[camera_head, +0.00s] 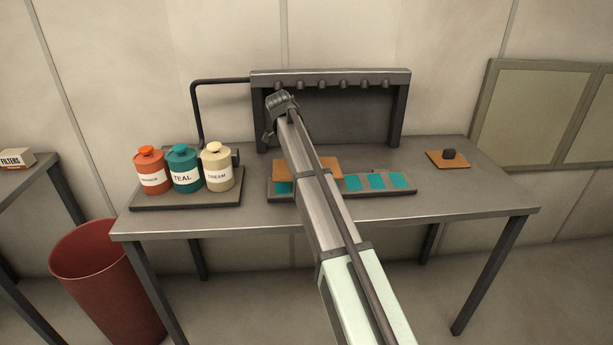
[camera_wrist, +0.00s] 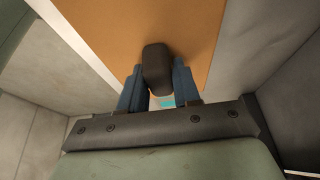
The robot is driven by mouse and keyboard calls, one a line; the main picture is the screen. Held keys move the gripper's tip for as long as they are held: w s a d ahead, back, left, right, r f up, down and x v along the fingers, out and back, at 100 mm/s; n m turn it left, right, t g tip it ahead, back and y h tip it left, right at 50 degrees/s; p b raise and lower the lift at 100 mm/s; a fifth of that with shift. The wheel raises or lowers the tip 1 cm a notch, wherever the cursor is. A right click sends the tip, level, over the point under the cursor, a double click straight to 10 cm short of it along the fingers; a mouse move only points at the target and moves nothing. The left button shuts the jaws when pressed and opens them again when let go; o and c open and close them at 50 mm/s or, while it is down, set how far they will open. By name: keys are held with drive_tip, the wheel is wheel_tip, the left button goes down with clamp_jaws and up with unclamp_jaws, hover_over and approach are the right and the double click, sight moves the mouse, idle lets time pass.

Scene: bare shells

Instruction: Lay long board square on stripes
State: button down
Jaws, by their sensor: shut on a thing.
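The long board (camera_head: 326,166) is orange and shows on both sides of my arm in the head view. It is over the left part of a dark tray (camera_head: 345,193) with teal stripes (camera_head: 376,181). I cannot tell whether it touches the tray. In the wrist view the board (camera_wrist: 195,25) fills the top, and its dark knob (camera_wrist: 157,68) is between the two blue-grey fingers of my gripper (camera_wrist: 160,88), which is shut on it. A bit of teal (camera_wrist: 167,102) shows beyond the board's edge. In the head view my arm hides the gripper and knob.
A small orange board with a dark knob (camera_head: 447,156) lies at the table's right. Orange (camera_head: 151,172), teal (camera_head: 184,169) and cream (camera_head: 217,167) containers stand on a tray at the left. A dark rack (camera_head: 330,78) stands behind. The right front of the table (camera_head: 470,205) is clear.

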drive_tip(key=shift+f, duration=2.9)
drive_tip(key=shift+f, duration=0.1)
drive_tip(key=c, duration=0.8)
unclamp_jaws()
drive_tip(key=v, duration=1.2)
